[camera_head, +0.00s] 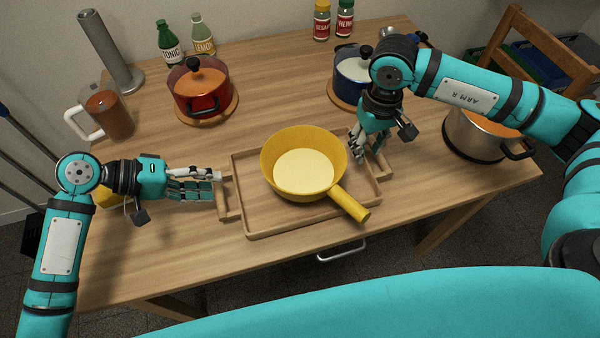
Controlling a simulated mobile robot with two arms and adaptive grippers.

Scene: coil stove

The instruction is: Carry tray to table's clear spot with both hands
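A wooden tray (270,221) lies on the wooden table (268,90) near its front edge. It has a handle at its left end (224,198) and one at its right end, partly hidden by my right gripper. A yellow pan (303,166) with its handle towards the lower right sits on the tray. My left gripper (218,184) is level with the left handle, its fingers pointing right, close to or touching it. My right gripper (367,158) is over the tray's right end, by the right handle. Whether either one grips a handle is not clear.
A red pot (201,92) and a blue pot (352,75) stand on trivets behind the tray. An orange-filled pot (481,134) is at the right, a jug (104,115) at the left. Bottles line the back. Bare table lies between the red and blue pots.

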